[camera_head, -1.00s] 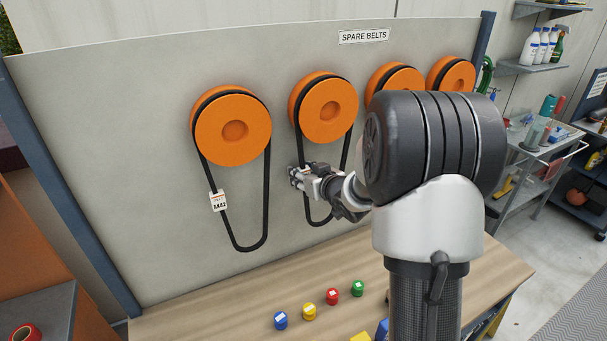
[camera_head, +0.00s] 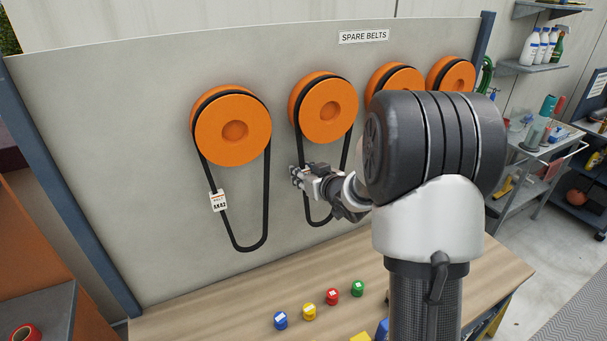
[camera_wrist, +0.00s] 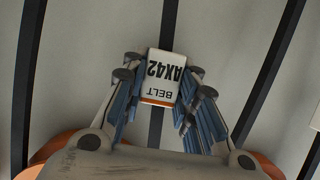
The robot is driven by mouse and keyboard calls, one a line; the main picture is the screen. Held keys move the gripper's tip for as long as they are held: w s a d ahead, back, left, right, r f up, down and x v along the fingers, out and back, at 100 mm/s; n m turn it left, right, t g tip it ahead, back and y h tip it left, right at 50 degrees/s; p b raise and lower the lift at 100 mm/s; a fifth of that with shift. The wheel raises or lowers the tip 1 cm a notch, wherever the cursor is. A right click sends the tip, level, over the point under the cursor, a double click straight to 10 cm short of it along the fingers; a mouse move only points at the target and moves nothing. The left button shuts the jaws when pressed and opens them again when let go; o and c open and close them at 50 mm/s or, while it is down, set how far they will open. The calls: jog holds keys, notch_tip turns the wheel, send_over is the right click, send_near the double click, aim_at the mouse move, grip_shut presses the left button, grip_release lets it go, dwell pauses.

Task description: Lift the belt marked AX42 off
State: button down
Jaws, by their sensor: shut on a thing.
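The belt marked AX42 (camera_head: 346,150) is a black loop hanging over the second orange pulley (camera_head: 328,108) from the left. Its white tag (camera_wrist: 163,75) reads BELT AX42 upside down in the wrist view, with an orange stripe at one edge. My gripper (camera_head: 298,178) is at the belt's left strand, below the pulley. In the wrist view its fingers (camera_wrist: 160,92) are on both sides of the tag and strand, shut on the belt. The belt still loops over the pulley. In the head view the gripper hides the tag.
A similar belt (camera_head: 266,205) with its own tag (camera_head: 218,200) hangs on the leftmost pulley (camera_head: 232,130). Two more pulleys (camera_head: 452,76) stand to the right, partly behind my arm. Below is a wooden bench (camera_head: 210,318) with small coloured objects (camera_head: 309,312).

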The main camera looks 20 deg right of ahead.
jog(key=shift+r, duration=0.3)
jog(key=shift+r+p, duration=0.45)
jog(key=shift+p, duration=0.2)
jog(key=shift+s, duration=0.2)
dwell(0.7)
jog(key=s, duration=0.4)
jog(key=shift+d, duration=0.15)
dwell(0.5)
jog(key=shift+s, duration=0.15)
dwell(0.7)
jog(key=s+r+p, duration=0.1)
jog(key=s, duration=1.1)
jog(key=shift+d, duration=0.2)
dwell(1.8)
jog(key=shift+s, duration=0.1)
dwell(0.5)
